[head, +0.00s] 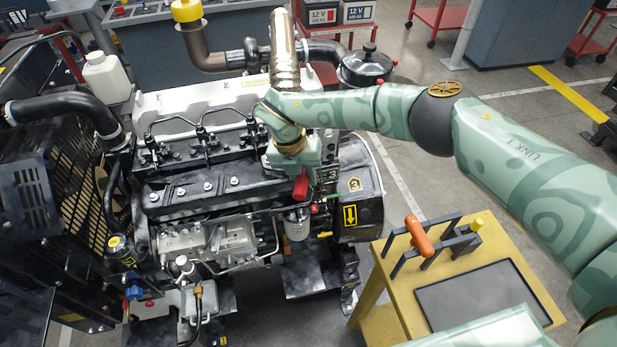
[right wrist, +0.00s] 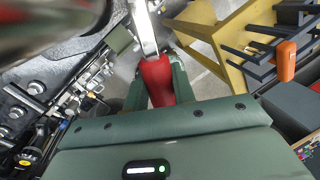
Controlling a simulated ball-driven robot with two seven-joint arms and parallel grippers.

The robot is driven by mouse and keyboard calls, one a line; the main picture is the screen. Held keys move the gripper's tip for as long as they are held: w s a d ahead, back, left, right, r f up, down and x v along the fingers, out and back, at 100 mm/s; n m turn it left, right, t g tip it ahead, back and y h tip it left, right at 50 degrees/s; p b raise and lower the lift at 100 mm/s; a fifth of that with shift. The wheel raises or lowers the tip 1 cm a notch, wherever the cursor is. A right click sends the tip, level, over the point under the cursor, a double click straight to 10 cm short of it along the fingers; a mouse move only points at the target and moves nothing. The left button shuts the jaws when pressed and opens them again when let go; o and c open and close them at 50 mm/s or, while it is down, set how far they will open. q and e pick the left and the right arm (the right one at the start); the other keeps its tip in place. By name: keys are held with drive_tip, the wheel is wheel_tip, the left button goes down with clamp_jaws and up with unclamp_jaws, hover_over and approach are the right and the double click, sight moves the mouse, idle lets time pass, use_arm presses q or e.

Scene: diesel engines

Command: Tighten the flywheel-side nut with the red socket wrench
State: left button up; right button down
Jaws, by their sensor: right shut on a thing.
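The red socket wrench (head: 301,186) is at the right end of the engine block (head: 215,185), its red handle below my right gripper (head: 296,168). In the right wrist view the red handle (right wrist: 157,84) lies between the two green fingers of my right gripper (right wrist: 155,78), shut on it. A metal shaft runs from the handle to the top edge of that view. My left gripper is not in view.
A yellow stand (head: 375,285) at the lower right holds a dark rack with an orange-handled tool (head: 420,237) and a yellow-tipped tool (head: 477,225). A vertical exhaust pipe (head: 284,50) rises behind my right gripper.

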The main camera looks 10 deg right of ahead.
drive_tip(key=shift+w+r, duration=0.1)
drive_tip(key=shift+r, duration=0.1)
idle(0.4)
drive_tip(key=shift+p+v, duration=0.75)
drive_tip(key=shift+v, duration=0.05)
drive_tip(key=shift+d, duration=0.2)
drive_tip(key=shift+d+p, duration=0.15)
drive_tip(key=shift+p, duration=0.15)
drive_tip(key=d+n+t+p, duration=0.2)
drive_tip(key=d+n+p, duration=0.2)
drive_tip(key=d+n, duration=0.6)
drive_tip(key=shift+w+d+n+y+p, duration=0.2)
drive_tip(key=shift+w+n+y+p, duration=0.1)
drive_tip(key=shift+w+n+p, duration=0.1)
drive_tip(key=shift+f, duration=0.15)
